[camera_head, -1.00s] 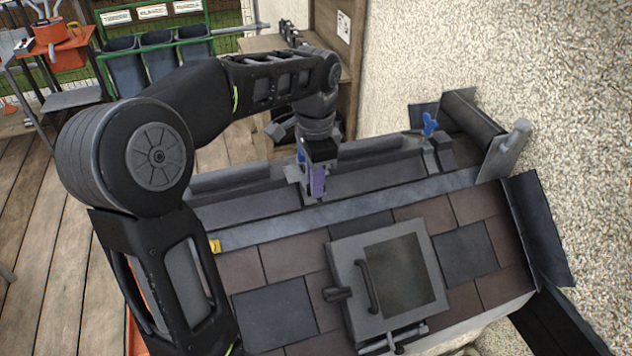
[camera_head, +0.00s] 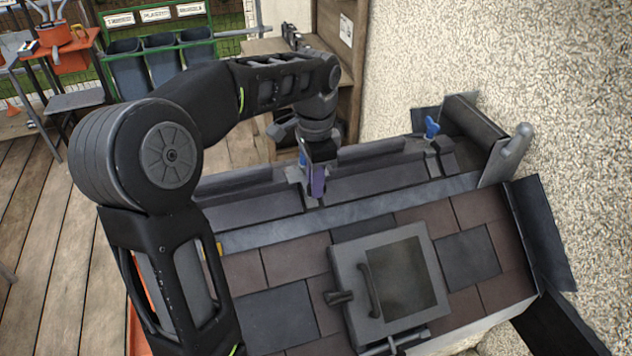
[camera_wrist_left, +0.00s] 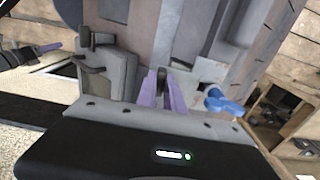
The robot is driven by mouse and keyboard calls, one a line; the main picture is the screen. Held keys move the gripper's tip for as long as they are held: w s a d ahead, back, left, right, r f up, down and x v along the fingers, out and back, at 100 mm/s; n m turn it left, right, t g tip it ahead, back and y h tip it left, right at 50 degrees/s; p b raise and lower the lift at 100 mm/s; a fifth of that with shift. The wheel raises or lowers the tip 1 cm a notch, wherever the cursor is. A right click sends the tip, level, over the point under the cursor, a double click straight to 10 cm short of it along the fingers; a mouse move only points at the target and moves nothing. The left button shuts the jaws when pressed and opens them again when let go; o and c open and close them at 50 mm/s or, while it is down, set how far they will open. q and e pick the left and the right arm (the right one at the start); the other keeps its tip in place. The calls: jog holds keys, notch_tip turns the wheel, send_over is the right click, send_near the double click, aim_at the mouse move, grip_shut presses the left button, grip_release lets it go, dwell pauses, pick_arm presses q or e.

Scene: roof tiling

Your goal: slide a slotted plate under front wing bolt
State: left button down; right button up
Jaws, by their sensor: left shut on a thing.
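My left gripper (camera_head: 316,180) is over the ridge, its purple fingers pointing down. In the left wrist view the fingers (camera_wrist_left: 162,92) are shut on a small dark part, apparently of the slotted plate. A pale flat plate (camera_wrist_left: 208,72) lies beside them, near a blue wing bolt (camera_wrist_left: 224,104). In the head view, this wing bolt (camera_head: 302,159) is partly hidden just left of the fingers. I cannot tell whether the slot is around the bolt's shank. A second blue wing bolt (camera_head: 431,127) stands upright farther right along the ridge. My right gripper is out of view.
A grey roof hatch (camera_head: 345,262) with a handle sits on the brown and dark shingles (camera_head: 295,258) below the ridge. A rough wall (camera_head: 500,60) closes off the right. A wooden shelf unit (camera_head: 328,40) and green-framed bins (camera_head: 165,60) stand behind.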

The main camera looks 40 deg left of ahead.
pick_arm(q)
jog(key=shift+w+a+f, duration=0.1)
jog(key=shift+w+a, duration=0.2)
jog(key=shift+a, duration=0.1)
dwell(1.2)
jog(key=c, duration=1.4)
grip_release()
